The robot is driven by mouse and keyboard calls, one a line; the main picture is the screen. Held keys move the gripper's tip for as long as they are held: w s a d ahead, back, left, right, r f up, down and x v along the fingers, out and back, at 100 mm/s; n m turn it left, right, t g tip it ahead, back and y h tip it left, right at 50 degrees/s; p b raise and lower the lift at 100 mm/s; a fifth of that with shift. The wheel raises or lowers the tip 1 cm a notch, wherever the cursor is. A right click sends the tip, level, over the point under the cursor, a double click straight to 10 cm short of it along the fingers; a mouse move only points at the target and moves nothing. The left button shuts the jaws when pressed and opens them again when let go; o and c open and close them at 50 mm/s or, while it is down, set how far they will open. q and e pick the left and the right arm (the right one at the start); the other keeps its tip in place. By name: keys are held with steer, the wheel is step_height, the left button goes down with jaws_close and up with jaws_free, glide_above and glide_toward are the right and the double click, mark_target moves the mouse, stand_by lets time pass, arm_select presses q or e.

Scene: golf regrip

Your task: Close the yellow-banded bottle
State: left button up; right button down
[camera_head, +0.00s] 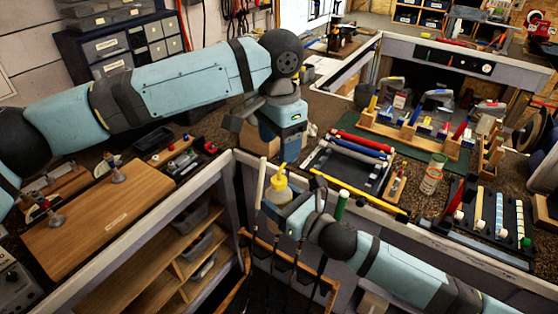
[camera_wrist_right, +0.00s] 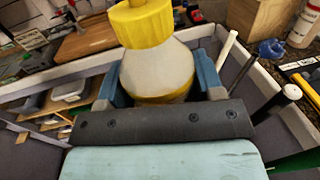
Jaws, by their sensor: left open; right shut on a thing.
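The bottle (camera_head: 281,187) has a pale body and a yellow top. In the right wrist view the bottle (camera_wrist_right: 156,72) shows a yellow band low on its body and a thick yellow cap (camera_wrist_right: 144,24), cut off by the frame's upper edge. I cannot tell whether the cap is fully closed. My right gripper (camera_head: 283,202) is shut on the bottle's body, its blue fingers on both sides, and holds it roughly upright. My left gripper (camera_head: 262,132) is open, above and behind the bottle, apart from it. Its fingertips are partly hidden.
Golf clubs with white and green grips (camera_head: 342,205) stand close beside the right gripper. A wooden block (camera_head: 256,139) is behind, near the left gripper. A black tray (camera_head: 345,170) with coloured grips lies right of the bottle. A wooden board (camera_head: 98,210) is at the left.

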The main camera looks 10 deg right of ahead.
arm_select(q)
step_height(320, 180, up, 3)
steer(key=shift+f, duration=0.2)
stand_by(0.5)
